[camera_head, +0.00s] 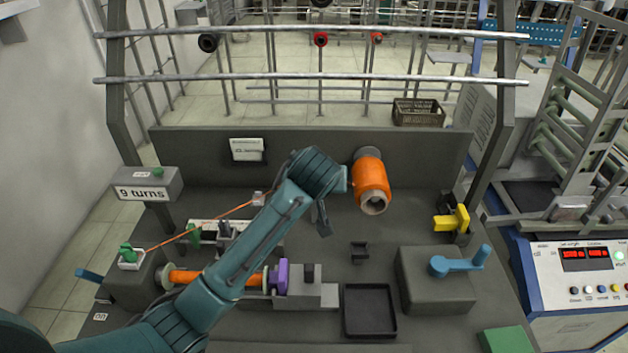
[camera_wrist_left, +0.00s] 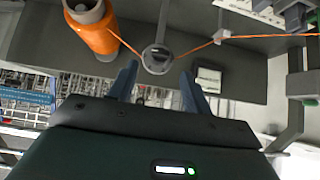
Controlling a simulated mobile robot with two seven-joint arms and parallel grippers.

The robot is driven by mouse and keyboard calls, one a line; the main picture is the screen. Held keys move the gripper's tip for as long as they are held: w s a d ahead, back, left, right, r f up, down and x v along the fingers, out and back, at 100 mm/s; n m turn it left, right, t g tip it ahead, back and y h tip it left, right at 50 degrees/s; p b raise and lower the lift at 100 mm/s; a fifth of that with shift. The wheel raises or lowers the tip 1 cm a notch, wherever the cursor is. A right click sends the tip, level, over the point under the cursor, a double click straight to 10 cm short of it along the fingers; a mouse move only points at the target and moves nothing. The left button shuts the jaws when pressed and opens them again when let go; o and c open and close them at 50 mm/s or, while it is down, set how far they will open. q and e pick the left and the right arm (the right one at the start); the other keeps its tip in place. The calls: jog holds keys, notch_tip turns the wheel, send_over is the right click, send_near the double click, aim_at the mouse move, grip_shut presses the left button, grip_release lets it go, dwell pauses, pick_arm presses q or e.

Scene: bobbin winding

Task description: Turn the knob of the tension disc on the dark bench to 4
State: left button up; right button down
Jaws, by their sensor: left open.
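The tension disc's round grey knob (camera_wrist_left: 157,60) shows in the left wrist view, with orange thread running to it from both sides. Its setting is too small to read. In the head view I cannot make it out; my left arm seems to cover it. My left gripper (camera_wrist_left: 160,70) is open, with its two blue-grey fingertips on either side of the knob in the wrist picture. I cannot tell whether they touch it. In the head view the left gripper (camera_head: 322,215) points down over the dark bench (camera_head: 415,225), left of the orange spool. My right gripper is not in view.
The orange spool (camera_head: 371,183) stands close right of my gripper. A small thread guide (camera_head: 258,198) is to its left. A "9 turns" box (camera_head: 147,184), a yellow handle (camera_head: 453,221), a blue crank (camera_head: 460,262) and an empty black tray (camera_head: 369,334) stand around the bench.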

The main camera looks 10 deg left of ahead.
pick_arm(q)
jog(key=v, duration=0.6)
jog(key=shift+s, duration=0.15)
jog(key=shift+d+r, duration=0.1)
